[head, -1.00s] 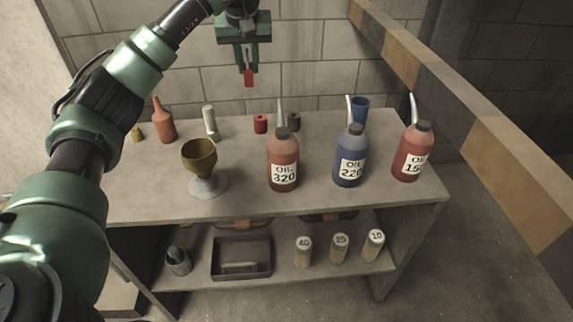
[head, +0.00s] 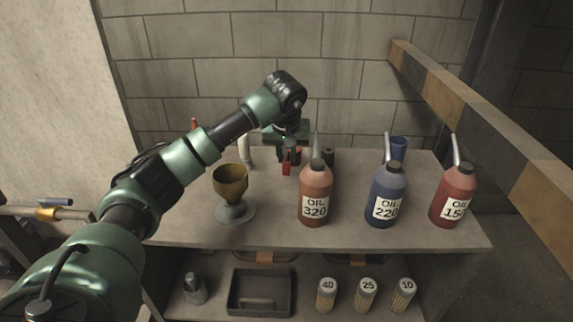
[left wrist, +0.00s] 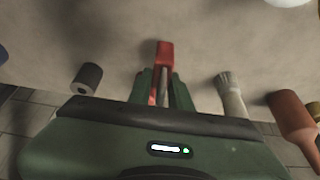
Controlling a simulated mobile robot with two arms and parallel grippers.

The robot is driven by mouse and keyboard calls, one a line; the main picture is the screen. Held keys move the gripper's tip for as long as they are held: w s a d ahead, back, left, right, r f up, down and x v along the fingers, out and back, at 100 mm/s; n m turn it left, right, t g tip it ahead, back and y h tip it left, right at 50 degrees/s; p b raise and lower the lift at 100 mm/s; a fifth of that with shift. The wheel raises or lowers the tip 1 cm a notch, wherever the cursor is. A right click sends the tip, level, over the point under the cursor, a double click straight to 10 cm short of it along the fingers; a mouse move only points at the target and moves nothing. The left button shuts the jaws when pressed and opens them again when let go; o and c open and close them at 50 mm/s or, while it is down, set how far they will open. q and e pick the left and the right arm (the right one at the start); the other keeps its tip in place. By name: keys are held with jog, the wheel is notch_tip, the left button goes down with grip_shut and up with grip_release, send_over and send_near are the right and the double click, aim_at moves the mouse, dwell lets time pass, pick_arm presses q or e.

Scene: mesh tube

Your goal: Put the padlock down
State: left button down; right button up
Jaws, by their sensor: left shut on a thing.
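The red padlock (head: 286,169) hangs body-down below my left gripper (head: 288,149), over the back part of the bench top. In the left wrist view my left gripper (left wrist: 161,82) is shut on the padlock's metal shackle, and the red body (left wrist: 165,54) sticks out past the fingertips. I cannot tell whether the padlock touches the bench top (head: 270,232) or is just above it. My right gripper is in neither view.
The orange-red oil bottle 320 (head: 315,193) stands close to the right of the padlock. Blue bottle 220 (head: 386,193) and red bottle 150 (head: 452,195) are farther right. A brass funnel (head: 230,182) stands left. A dark cylinder (left wrist: 87,78) and pale brush (left wrist: 231,95) flank the gripper.

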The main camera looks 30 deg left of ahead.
pick_arm(q)
notch_tip(320, 180, down, 3)
jog(key=shift+r, duration=0.2)
jog(key=c, duration=1.7)
grip_release()
jog(key=shift+f, duration=0.1)
jog(key=o, duration=0.4)
